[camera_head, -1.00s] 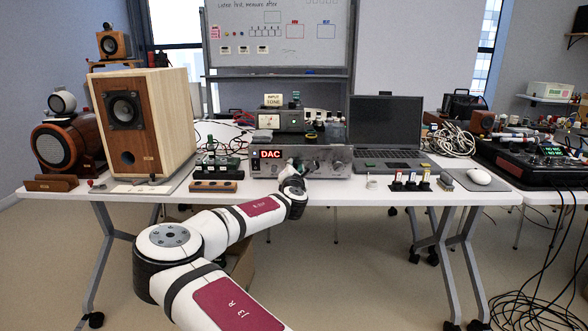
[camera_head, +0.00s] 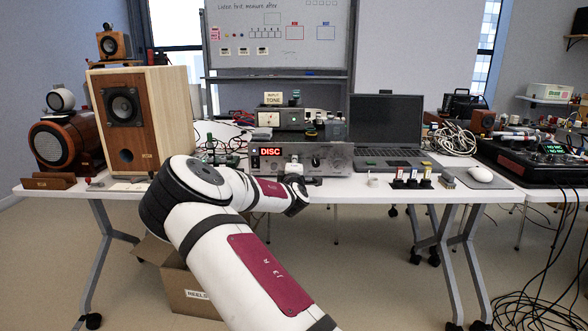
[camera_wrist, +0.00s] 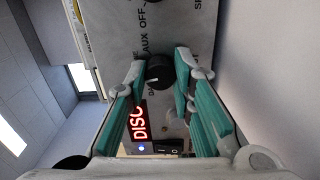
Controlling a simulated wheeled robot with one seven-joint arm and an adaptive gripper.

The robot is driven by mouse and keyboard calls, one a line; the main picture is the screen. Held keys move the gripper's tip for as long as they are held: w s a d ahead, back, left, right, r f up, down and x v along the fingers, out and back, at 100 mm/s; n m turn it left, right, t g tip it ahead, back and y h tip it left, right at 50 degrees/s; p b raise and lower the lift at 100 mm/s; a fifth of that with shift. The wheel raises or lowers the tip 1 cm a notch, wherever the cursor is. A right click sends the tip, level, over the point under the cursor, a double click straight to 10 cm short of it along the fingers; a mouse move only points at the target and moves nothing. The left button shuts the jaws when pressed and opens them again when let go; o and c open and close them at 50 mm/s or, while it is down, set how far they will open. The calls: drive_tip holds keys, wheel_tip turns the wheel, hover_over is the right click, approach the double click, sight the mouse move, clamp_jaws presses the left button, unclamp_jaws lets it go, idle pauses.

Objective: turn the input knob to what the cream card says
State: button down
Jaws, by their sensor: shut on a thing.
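The amplifier (camera_head: 338,153) stands on the table, and its red display (camera_head: 270,152) reads DISC. The cream card (camera_head: 272,98) above it reads INPUT TONE. My gripper (camera_head: 293,170) is at the amplifier's front and hides most of the input knob in the head view. In the wrist view the black input knob (camera_wrist: 159,72) is between my gripper's fingers (camera_wrist: 160,76), which are shut on it. Labels AUX and OFF show on the panel beside it; other labels are partly covered. The display also shows in the wrist view (camera_wrist: 138,122).
A large wooden speaker (camera_head: 165,110) stands at the left. An open laptop (camera_head: 386,125) is right of the amplifier. Small labelled blocks (camera_head: 412,180) and a mouse (camera_head: 480,174) lie farther right. A box (camera_head: 190,290) is under the table.

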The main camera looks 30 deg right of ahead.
drive_tip(key=m+b, duration=0.2)
drive_tip(key=m, duration=0.3)
drive_tip(key=shift+f+m, duration=0.1)
drive_tip(key=shift+m, duration=0.3)
drive_tip(key=shift+b, duration=0.3)
drive_tip(key=c, duration=1.4)
unclamp_jaws()
drive_tip(key=shift+o, duration=0.2)
drive_tip(key=v, duration=1.2)
drive_tip(key=shift+m, duration=0.3)
